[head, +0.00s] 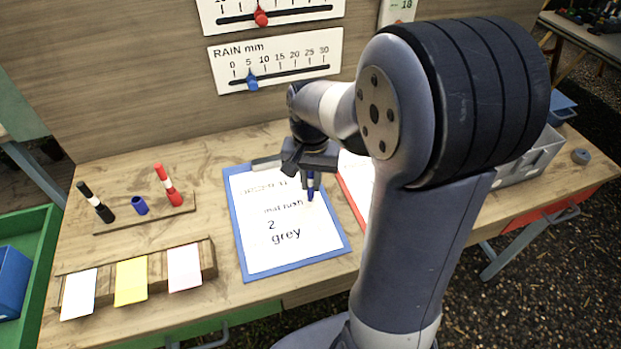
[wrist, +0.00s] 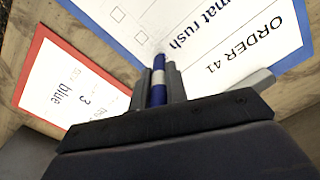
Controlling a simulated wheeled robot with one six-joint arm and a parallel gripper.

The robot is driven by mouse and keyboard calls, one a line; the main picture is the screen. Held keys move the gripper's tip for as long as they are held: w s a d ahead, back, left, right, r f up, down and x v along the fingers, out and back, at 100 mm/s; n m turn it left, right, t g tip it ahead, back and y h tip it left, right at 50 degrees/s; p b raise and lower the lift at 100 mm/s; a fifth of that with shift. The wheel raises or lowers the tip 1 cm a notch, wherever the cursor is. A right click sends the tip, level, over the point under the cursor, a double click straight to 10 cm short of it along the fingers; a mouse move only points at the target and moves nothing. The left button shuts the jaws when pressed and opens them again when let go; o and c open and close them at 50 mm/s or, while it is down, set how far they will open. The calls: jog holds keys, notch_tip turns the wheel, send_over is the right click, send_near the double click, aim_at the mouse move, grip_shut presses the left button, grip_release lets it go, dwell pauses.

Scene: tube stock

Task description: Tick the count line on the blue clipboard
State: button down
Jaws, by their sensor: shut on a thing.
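The blue clipboard (head: 242,250) lies on the table with a white sheet reading "mat rush", "2" and "grey". In the wrist view its blue edge (wrist: 302,32) and the heading "ORDER 41" show. Small squares (wrist: 141,38) are printed along the sheet and look empty. My gripper (head: 311,174) is over the right part of this sheet, shut on a blue pen (head: 311,188). The pen (wrist: 158,92) points down at the sheet, its tip near the "mat rush" line. I cannot tell whether the tip touches paper.
A red clipboard (wrist: 31,57) lies close beside, partly behind my arm in the head view. A wooden stand (head: 150,217) holds a black marker (head: 95,203), a blue cap (head: 139,206) and a red marker (head: 167,186). Card stacks (head: 131,282) lie front left.

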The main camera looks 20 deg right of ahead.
jog(key=shift+w+d, duration=0.4)
jog(key=shift+w, duration=0.15)
dwell(0.5)
jog(key=shift+r+p, duration=0.1)
jog(key=shift+p, duration=0.35)
dwell(0.3)
notch_tip(320, 180, up, 3)
jog(key=shift+f+p, duration=0.1)
jog(key=shift+p, duration=1.15)
